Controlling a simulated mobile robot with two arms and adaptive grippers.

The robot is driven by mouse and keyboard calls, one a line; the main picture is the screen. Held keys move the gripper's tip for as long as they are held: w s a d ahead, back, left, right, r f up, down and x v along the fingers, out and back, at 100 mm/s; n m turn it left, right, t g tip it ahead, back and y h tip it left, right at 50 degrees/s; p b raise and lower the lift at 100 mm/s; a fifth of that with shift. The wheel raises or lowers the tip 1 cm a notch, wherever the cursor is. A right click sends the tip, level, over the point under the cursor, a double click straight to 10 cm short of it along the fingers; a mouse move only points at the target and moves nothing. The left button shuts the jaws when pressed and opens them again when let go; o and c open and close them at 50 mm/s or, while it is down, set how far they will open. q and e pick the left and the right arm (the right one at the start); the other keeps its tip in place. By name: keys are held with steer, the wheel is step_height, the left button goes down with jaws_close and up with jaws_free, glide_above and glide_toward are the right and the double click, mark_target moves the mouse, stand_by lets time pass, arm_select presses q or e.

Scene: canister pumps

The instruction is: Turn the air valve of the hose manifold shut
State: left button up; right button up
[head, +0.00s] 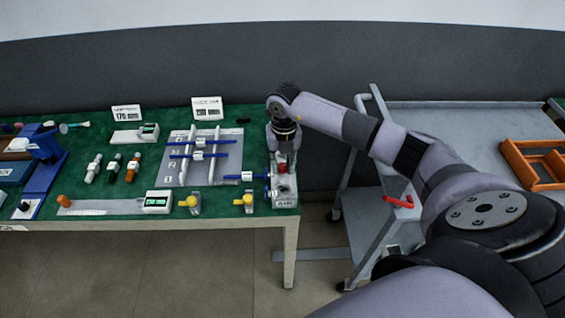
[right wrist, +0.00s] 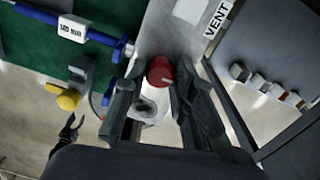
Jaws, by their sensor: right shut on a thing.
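My right gripper (right wrist: 158,90) points down over the block and is shut on the red knob, with one finger on each side. The fingers partly hide the block. A dark gripper, apparently my left one (right wrist: 72,128), hangs low at the left of the right wrist view with its fingers apart.
A blue hose fitting (head: 246,177) lies beside the manifold. Yellow-knobbed valves (head: 244,202) stand near the front edge. A rack with blue rods (head: 202,155) is farther left. A grey trolley (head: 450,125) with an orange tray (head: 535,165) stands right, across a gap.

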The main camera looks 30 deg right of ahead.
jaws_close()
steer(key=shift+d+f+n+b, duration=0.1)
steer(key=shift+n+b, duration=1.2)
steer(key=shift+n, duration=0.2)
steer(key=n+b, duration=0.3)
steer(key=n, duration=0.2)
steer(key=shift+w+b, duration=0.1)
steer(key=shift+b, duration=0.3)
steer(key=n+b, duration=0.3)
steer(key=n, duration=0.2)
steer(key=shift+n, duration=0.4)
steer(key=shift+r+n+b, duration=0.2)
steer(key=shift+n+b, duration=0.85)
steer(key=shift+n, duration=0.85)
steer(key=o, duration=0.9)
jaws_free()
steer(key=shift+c, duration=0.2)
